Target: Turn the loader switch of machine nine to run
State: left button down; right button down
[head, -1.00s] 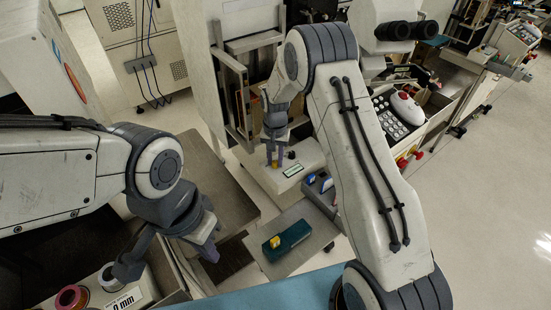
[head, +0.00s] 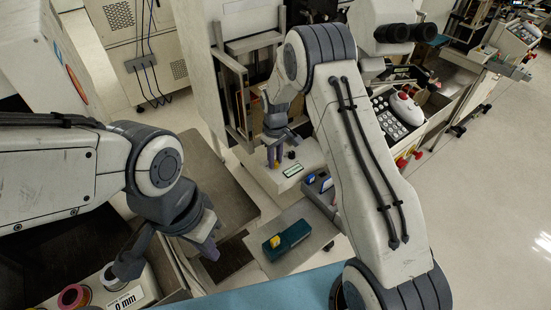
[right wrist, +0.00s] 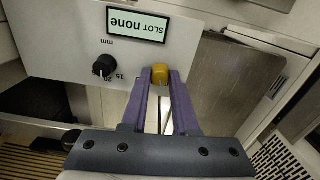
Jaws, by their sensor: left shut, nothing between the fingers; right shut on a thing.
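In the right wrist view a yellow knob (right wrist: 160,74) stands on a light panel (right wrist: 60,50). The purple fingers of my right gripper (right wrist: 160,82) are shut on it, one on each side. A black knob (right wrist: 104,66) with a white pointer line sits beside it, with "mm" lettering and a display reading "SLOT none" (right wrist: 138,24), upside down. In the head view my right gripper (head: 274,162) is at the low machine box (head: 312,157). The yellow knob's markings and setting are not readable. My left gripper (head: 210,250) is shut and empty at lower left, away from the panel.
A grey shelf (head: 262,238) holds a dark green box (head: 287,240) with a yellow piece. Small blue and red items stand beside it. A box with rings (head: 128,300) and a "0 mm" label is at lower left. A keypad (head: 390,118) is at right.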

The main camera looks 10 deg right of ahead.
jog(key=n, duration=0.5)
jog(key=shift+n, duration=0.3)
dwell(0.4)
jog(key=c, duration=0.7)
grip_release()
notch_tip(320, 180, up, 10)
jog(key=shift+r+b, duration=0.25)
jog(key=shift+b, duration=0.25)
